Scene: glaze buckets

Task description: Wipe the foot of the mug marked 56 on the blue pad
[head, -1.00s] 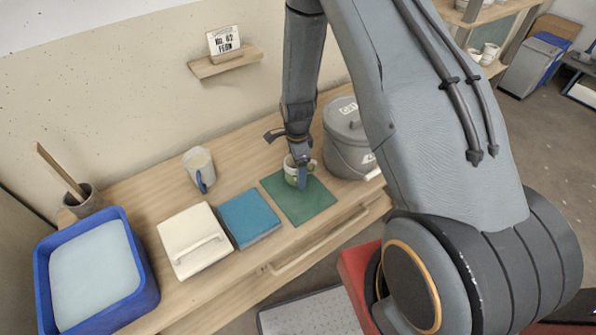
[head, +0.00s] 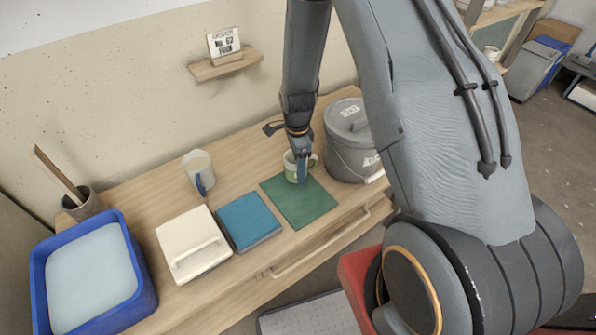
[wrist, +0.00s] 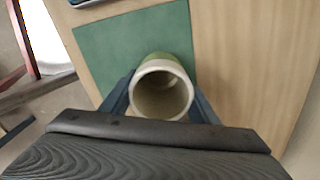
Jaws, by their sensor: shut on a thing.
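A white mug with a green lower band (head: 289,165) is at the back corner of the green mat (head: 305,208). My gripper (head: 302,172) points down and is shut on this mug. In the wrist view, the fingers (wrist: 161,98) lie on both sides of the mug (wrist: 161,88), and I look down into its open mouth. The mug appears upright and slightly raised over the mat. No number on it is readable, and its foot is hidden from the wrist view. The blue pad (head: 248,220) lies flat left of the mat, with nothing on it.
A lidded grey bucket (head: 350,150) stands close to the right of the mug. A white mug with a blue handle (head: 198,170) is at the back left. A white handled box (head: 190,240) adjoins the pad. A blue tub (head: 140,290) is at far left.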

